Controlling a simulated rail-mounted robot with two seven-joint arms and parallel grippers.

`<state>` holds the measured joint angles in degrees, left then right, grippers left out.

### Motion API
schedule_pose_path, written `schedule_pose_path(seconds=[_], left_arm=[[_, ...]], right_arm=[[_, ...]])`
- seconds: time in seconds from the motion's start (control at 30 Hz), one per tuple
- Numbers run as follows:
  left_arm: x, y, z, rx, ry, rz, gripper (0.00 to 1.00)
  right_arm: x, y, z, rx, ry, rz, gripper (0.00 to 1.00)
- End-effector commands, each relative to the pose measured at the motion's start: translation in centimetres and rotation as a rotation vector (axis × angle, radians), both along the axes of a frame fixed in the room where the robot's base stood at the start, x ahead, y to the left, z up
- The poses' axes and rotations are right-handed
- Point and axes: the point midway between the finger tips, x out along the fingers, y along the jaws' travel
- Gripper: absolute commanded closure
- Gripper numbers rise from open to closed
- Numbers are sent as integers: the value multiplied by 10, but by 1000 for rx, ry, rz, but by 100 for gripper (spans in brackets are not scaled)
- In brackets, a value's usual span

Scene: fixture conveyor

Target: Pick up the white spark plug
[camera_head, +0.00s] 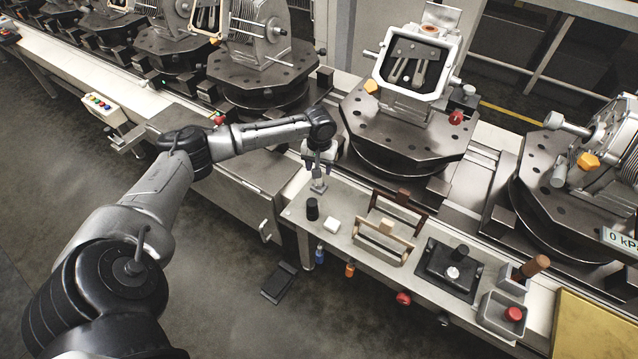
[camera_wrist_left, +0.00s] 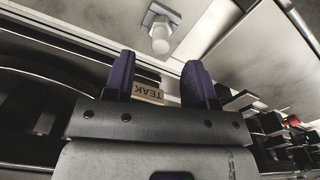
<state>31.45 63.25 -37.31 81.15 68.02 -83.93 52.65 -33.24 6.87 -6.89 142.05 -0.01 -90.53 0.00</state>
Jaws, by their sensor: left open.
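The white spark plug (camera_wrist_left: 160,38) shows in the left wrist view as a pale cylinder in front of a grey square holder (camera_wrist_left: 165,14). In the head view a small grey holder (camera_head: 319,187) stands at the table's back left corner, directly under my left gripper (camera_head: 319,167); the gripper largely hides the plug there. In the left wrist view the two dark fingers of my left gripper (camera_wrist_left: 158,68) are apart with nothing gripped. The plug lies beyond their tips, roughly in line with the gap. My right gripper is in neither view.
The metal table (camera_head: 350,257) holds a black cylinder (camera_head: 312,209), a white block (camera_head: 331,224), wooden-handled racks (camera_head: 380,240) and a black tray (camera_head: 449,270). Conveyor fixtures (camera_head: 405,125) stand behind.

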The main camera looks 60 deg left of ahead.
Motion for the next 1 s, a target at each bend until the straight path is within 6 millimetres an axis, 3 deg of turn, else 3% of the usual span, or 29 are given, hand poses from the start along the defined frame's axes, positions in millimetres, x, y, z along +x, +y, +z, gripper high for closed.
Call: schedule_pose_path(seconds=[0.4, 0.67, 1.0], left_arm=[[0, 1, -48, 0, 1, -2, 49], [0, 1, -50, 1, 1, -1, 49], [0, 1, -49, 1, 1, -1, 82]], right_arm=[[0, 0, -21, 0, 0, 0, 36], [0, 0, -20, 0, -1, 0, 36], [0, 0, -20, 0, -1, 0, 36]])
